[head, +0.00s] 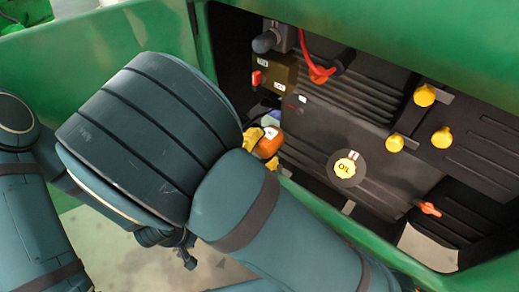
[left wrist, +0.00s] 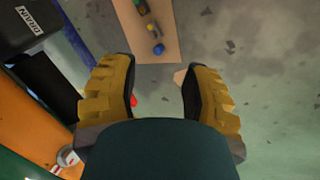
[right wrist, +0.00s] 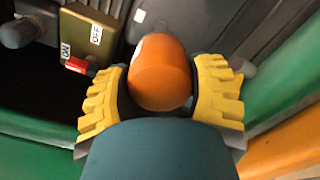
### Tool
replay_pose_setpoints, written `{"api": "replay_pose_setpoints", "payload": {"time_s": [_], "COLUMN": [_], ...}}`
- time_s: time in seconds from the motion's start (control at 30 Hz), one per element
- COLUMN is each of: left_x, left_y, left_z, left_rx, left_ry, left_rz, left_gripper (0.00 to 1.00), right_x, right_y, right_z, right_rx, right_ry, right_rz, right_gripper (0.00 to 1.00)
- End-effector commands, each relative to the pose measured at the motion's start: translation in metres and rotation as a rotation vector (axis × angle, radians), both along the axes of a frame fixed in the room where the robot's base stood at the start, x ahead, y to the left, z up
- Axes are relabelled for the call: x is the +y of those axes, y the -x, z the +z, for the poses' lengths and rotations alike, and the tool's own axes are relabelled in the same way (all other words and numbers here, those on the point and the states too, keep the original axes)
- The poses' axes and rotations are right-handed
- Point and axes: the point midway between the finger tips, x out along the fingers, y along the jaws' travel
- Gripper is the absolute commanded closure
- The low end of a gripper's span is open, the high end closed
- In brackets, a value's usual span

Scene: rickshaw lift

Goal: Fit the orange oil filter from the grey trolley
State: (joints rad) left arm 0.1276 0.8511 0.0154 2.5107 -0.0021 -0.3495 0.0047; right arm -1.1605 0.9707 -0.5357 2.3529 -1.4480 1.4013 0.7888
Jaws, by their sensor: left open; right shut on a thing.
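The orange oil filter (right wrist: 160,75) is a rounded orange canister between the yellow fingers of my right gripper (right wrist: 163,85), which is shut on it. In the head view the filter (head: 268,146) shows partly, at the left side of the open engine bay, with my right arm covering much around it. Whether it touches a mount is hidden. My left gripper (left wrist: 158,88) is open and empty above the floor in the left wrist view; its fingers are not clear in the head view. I cannot make out the grey trolley.
The green bay rim (head: 335,219) runs below the engine (head: 340,130). A dark box marked DRAIN (left wrist: 30,25) and a tan board (left wrist: 160,40) lie below my left gripper.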

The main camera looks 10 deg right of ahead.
Motion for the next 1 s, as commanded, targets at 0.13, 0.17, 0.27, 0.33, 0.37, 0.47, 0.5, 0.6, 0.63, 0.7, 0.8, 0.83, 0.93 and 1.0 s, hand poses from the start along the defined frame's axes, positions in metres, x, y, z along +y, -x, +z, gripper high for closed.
{"api": "replay_pose_setpoints", "payload": {"time_s": [0.13, 0.17, 0.27, 0.33, 0.37, 0.47, 0.5, 0.6, 0.63, 0.7, 0.8, 0.83, 0.93, 1.0], "left_x": [0.0, 0.0, 0.0, 0.0, 0.0, 0.001, 0.001, 0.001, 0.002, 0.002, 0.003, 0.003, 0.004, 0.004], "left_y": [0.0, 0.0, 0.001, 0.001, 0.0, -0.004, -0.005, -0.008, -0.009, -0.012, -0.016, -0.016, -0.02, -0.021], "left_z": [-0.001, -0.001, 0.011, 0.019, 0.023, 0.033, 0.037, 0.047, 0.05, 0.057, 0.068, 0.071, 0.081, 0.088], "left_rx": [-0.001, -0.001, 0.002, 0.002, 0.0, -0.008, -0.01, -0.018, -0.021, -0.026, -0.035, -0.037, -0.044, -0.048], "left_ry": [0.0, 0.0, 0.0, 0.0, 0.0, -0.002, -0.002, -0.004, -0.005, -0.005, -0.007, -0.008, -0.01, -0.01], "left_rz": [0.0, 0.0, 0.0, 0.0, 0.002, 0.007, 0.009, 0.016, 0.018, 0.022, 0.029, 0.031, 0.037, 0.04], "left_gripper": [0.53, 0.53, 0.53, 0.53, 0.53, 0.53, 0.53, 0.53, 0.53, 0.53, 0.53, 0.53, 0.53, 0.53], "right_x": [-0.014, -0.016, -0.018, -0.018, -0.018, -0.018, -0.018, -0.018, -0.018, -0.018, -0.018, -0.018, -0.018, -0.018], "right_y": [-0.01, -0.012, -0.014, -0.014, -0.014, -0.014, -0.014, -0.014, -0.014, -0.014, -0.014, -0.014, -0.014, -0.014], "right_z": [0.0, 0.0, 0.004, 0.005, 0.005, 0.005, 0.005, 0.005, 0.005, 0.005, 0.004, 0.004, 0.004, 0.004], "right_rx": [-0.001, 0.0, 0.053, 0.11, 0.134, 0.216, 0.25, 0.337, 0.363, 0.429, 0.524, 0.554, 0.661, 0.738], "right_ry": [0.0, 0.0, 0.043, 0.088, 0.106, 0.17, 0.196, 0.265, 0.285, 0.336, 0.411, 0.434, 0.515, 0.577], "right_rz": [-0.003, -0.004, 0.0, 0.0, -0.001, -0.001, -0.001, -0.002, -0.002, -0.002, -0.001, -0.001, -0.001, -0.002], "right_gripper": [0.85, 0.85, 0.85, 0.85, 0.85, 0.85, 0.85, 0.85, 0.85, 0.85, 0.85, 0.85, 0.85, 0.85]}}
